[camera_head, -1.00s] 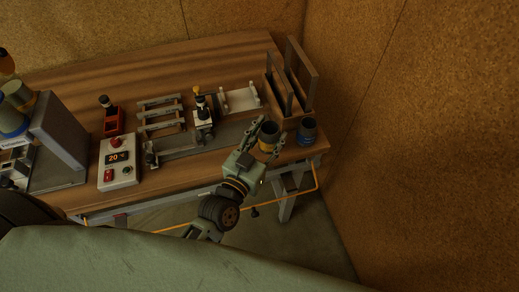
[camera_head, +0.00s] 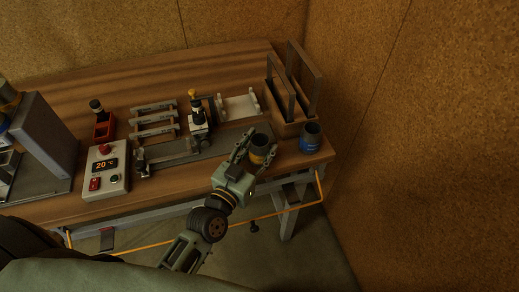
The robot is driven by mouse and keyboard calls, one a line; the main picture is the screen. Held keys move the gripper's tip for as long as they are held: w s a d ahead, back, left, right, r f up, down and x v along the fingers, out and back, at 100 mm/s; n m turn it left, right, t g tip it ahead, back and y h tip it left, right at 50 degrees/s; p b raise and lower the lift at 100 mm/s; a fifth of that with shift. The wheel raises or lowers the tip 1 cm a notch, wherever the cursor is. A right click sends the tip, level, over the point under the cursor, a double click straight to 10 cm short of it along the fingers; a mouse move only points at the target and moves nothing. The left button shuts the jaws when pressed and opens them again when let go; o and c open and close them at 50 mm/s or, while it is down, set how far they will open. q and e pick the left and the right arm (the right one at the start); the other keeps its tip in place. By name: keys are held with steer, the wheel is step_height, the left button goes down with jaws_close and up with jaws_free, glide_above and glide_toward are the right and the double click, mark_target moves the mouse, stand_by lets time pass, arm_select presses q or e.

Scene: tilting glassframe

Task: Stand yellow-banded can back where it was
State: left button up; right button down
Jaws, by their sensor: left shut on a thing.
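The yellow-banded can (camera_head: 260,143) is a dark, open-topped can with a yellow band low on its side. It is near the right front part of the wooden table (camera_head: 226,62) and looks about upright. My left gripper (camera_head: 257,152) comes from the front with one finger on each side of the can and is shut on it. The fingers and wrist hide part of its lower side, and I cannot tell whether its base touches the tabletop. My right gripper is not in view.
A blue-banded can (camera_head: 310,139) stands to the right near the table's corner. Behind it is a wooden rack with upright frames (camera_head: 303,80). A grey tilting fixture (camera_head: 172,153) lies to the left, with a control box (camera_head: 104,172) beyond it. A cork wall closes the right side.

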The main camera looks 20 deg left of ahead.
arm_select(q)
steer(key=shift+f, duration=0.1)
steer(key=o, duration=1.3)
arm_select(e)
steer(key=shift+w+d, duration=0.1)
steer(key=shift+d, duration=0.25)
arm_select(q)
steer(key=shift+s, duration=0.2)
steer(key=s+a+b, duration=0.2)
steer(key=s, duration=0.9)
steer(key=shift+s, duration=0.25)
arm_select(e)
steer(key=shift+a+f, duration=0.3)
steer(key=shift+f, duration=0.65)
arm_select(q)
steer(key=shift+a, duration=0.1)
